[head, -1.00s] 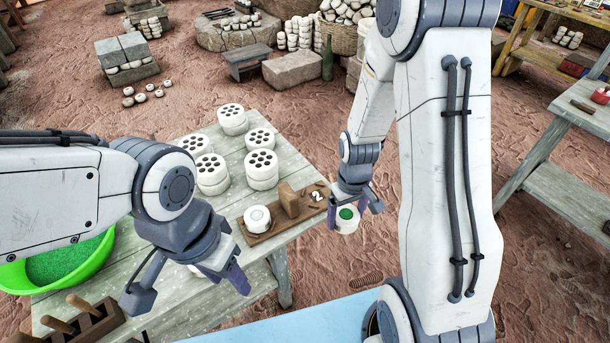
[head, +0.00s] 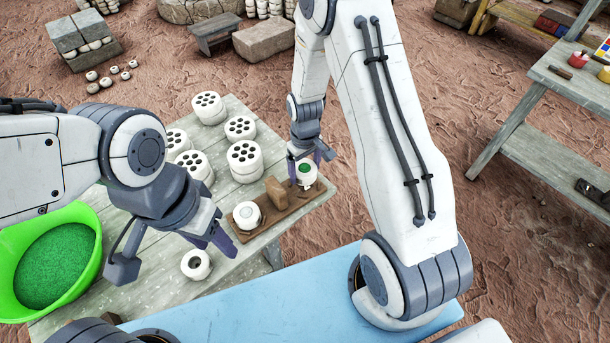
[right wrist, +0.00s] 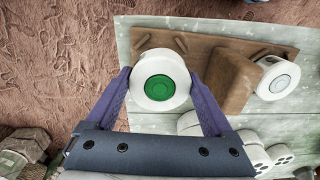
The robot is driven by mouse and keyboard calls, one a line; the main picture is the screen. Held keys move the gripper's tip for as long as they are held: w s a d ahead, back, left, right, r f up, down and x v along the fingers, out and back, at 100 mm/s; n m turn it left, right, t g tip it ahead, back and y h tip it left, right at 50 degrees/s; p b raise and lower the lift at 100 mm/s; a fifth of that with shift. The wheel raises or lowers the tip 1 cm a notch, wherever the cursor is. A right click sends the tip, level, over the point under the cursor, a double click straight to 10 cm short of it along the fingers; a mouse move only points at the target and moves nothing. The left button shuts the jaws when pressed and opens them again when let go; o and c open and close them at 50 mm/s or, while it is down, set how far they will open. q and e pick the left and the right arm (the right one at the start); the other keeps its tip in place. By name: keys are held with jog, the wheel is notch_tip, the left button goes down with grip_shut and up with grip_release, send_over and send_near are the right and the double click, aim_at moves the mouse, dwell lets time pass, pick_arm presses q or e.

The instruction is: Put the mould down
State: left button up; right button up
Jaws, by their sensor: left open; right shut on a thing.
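The mould (head: 306,173) is a white round piece with a green centre. My right gripper (head: 311,160) is shut on it, over the right end of a brown wooden board (head: 275,219). In the right wrist view the mould (right wrist: 160,97) sits between both fingers, upright above the board (right wrist: 205,55). I cannot tell if its underside touches the board. A brown block (head: 276,191) stands mid-board, and a second white round piece (head: 246,215) is at the left end. My left gripper (head: 172,262) is open and empty, over the table's near side.
Several white cylinders with holes (head: 244,160) stand behind the board on the grey wooden table (head: 245,115). A small white piece with a dark hole (head: 196,265) lies near my left gripper. A green bowl of green grains (head: 50,262) is at the left.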

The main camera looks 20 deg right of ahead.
aim_at(305, 178)
jog(key=shift+w+f, duration=0.1)
jog(key=shift+f, duration=2)
jog(key=shift+f, duration=0.2)
jog(key=o, duration=1.3)
jog(key=shift+o, duration=0.2)
jog(key=shift+r, duration=0.15)
